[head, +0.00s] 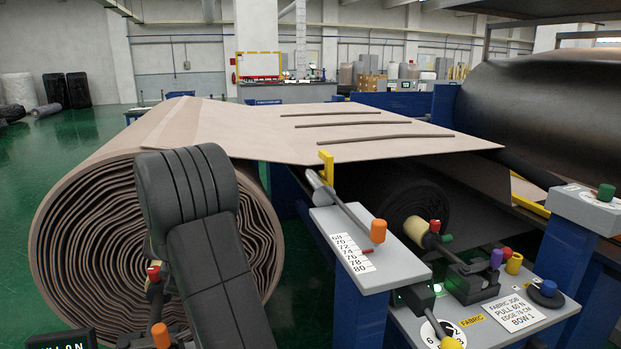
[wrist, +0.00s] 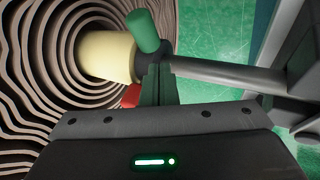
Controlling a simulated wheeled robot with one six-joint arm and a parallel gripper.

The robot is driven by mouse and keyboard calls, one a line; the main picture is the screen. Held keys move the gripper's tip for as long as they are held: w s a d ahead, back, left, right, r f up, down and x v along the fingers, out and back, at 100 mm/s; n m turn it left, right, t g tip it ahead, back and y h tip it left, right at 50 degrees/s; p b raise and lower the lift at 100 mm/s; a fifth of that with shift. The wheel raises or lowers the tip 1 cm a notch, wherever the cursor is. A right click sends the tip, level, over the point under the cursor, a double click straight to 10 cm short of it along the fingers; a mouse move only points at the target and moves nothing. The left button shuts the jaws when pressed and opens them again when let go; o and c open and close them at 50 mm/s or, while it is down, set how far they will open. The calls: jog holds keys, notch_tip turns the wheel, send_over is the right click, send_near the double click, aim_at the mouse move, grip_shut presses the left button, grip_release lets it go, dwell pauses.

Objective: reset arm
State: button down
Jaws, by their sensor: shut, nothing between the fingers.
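My gripper (wrist: 158,76) shows in the wrist view with its two dark fingers together and nothing between them. Just beyond the fingertips are a cream cylinder (wrist: 106,54) and a green knob (wrist: 142,32), on a grey bar (wrist: 225,72). I cannot tell whether the fingers touch them. A red piece (wrist: 131,95) shows beside the fingers. In the head view my black arm rises in front of the large roll (head: 75,230) and bends downward; I cannot make out my gripper there.
A brown sheet (head: 270,130) runs from the roll across to the right, with several dark strips on it. A grey control panel (head: 500,325) with coloured knobs and levers stands at front right. A ruled grey post (head: 345,265) stands near my arm. Green floor is open at far left.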

jog(key=shift+x, duration=1.25)
jog(key=shift+f, duration=0.1)
